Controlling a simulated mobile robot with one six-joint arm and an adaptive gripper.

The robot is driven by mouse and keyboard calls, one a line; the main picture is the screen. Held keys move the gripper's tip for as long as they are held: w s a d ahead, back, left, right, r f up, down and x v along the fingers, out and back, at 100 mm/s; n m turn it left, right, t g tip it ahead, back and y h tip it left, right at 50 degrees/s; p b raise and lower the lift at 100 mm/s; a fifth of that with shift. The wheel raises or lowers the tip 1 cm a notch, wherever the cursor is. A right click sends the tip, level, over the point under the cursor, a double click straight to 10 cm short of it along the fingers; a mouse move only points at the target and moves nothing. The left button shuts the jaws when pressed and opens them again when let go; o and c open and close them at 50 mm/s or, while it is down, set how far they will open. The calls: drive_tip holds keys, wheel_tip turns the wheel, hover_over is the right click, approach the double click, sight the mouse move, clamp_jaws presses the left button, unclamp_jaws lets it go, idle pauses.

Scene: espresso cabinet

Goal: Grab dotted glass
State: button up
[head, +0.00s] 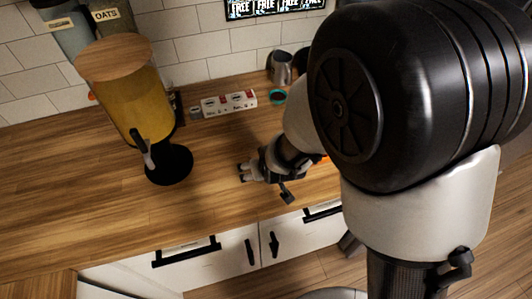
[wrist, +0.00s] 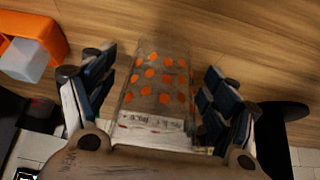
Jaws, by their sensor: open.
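The dotted glass (wrist: 158,80) is clear with rows of orange dots. In the wrist view it stands out in the middle, between the two fingers of my gripper (wrist: 158,72). The fingers are spread, one on each side of the glass, with a narrow gap visible on each side. In the head view my gripper (head: 265,184) is low over the wooden counter, and I cannot make out the glass there. A white strip with red marks shows at the lower part of the glass; I cannot tell whether it lies behind it.
A yellow-filled dispenser (head: 130,95) with a wooden lid stands on a black base left of my gripper. A white box with red marks (head: 228,103), a teal-rimmed cup (head: 278,97) and a metal pitcher (head: 281,68) stand near the wall. An orange container (wrist: 42,28) is at the wrist view's upper left.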

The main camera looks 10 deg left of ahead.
drive_tip(key=shift+w+a+f, duration=0.1)
drive_tip(key=shift+w+f, duration=0.05)
drive_tip(key=shift+f, duration=0.15)
drive_tip(key=shift+c, duration=0.2)
drive_tip(key=c, duration=1.3)
